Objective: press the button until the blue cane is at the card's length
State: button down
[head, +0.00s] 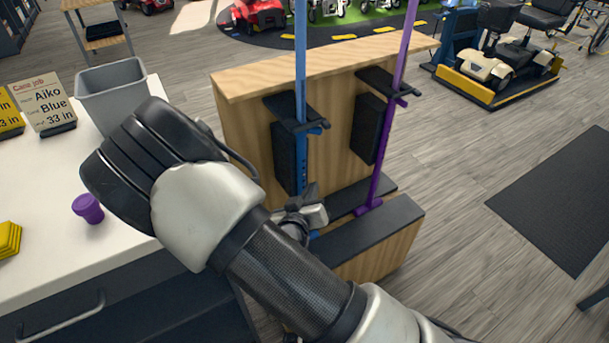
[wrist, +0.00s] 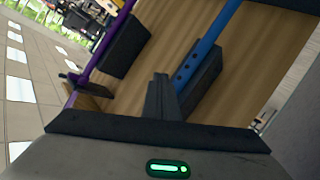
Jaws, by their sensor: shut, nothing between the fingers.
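The blue cane (head: 300,75) stands upright in a wooden stand, its black clamp (head: 298,115) partway up. My gripper (head: 309,194) is shut and empty, low beside the blue cane's lower shaft. In the wrist view my fingertips (wrist: 160,79) appear close to the holed part; I cannot tell whether they touch. The button itself is not distinct. The cane's foot is mostly hidden behind my gripper. The card (head: 45,103) reads Cane job, Aiko, Blue, 33 in.
A purple cane (head: 386,140) stands right of the blue one in the same wooden stand (head: 235,120). On the white counter (head: 35,190) at left are a grey bin (head: 112,95), a purple cup (head: 88,208) and yellow pieces (head: 9,238).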

jog(key=shift+w+a, duration=0.35)
jog(key=shift+w, duration=0.3)
jog(key=shift+w+a, duration=0.1)
dwell(1.6)
jog(key=shift+w+a, duration=0.15)
jog(key=shift+w, duration=0.1)
jog(key=shift+w+a, duration=0.3)
jog(key=shift+w, duration=0.15)
dwell(0.7)
jog(key=shift+w+a+r, duration=0.2)
jog(key=shift+w, duration=0.05)
dwell(0.6)
jog(key=shift+s, duration=0.15)
jog(key=shift+s+d+f, duration=0.1)
jog(key=shift+s+d, duration=0.45)
jog(key=shift+s, duration=0.3)
jog(key=shift+s+d, duration=0.45)
jog(key=shift+s, duration=0.25)
jog(key=shift+s+d, duration=0.5)
jog(key=shift+s, duration=0.25)
jog(key=shift+s+d, duration=0.45)
jog(key=shift+s, duration=0.25)
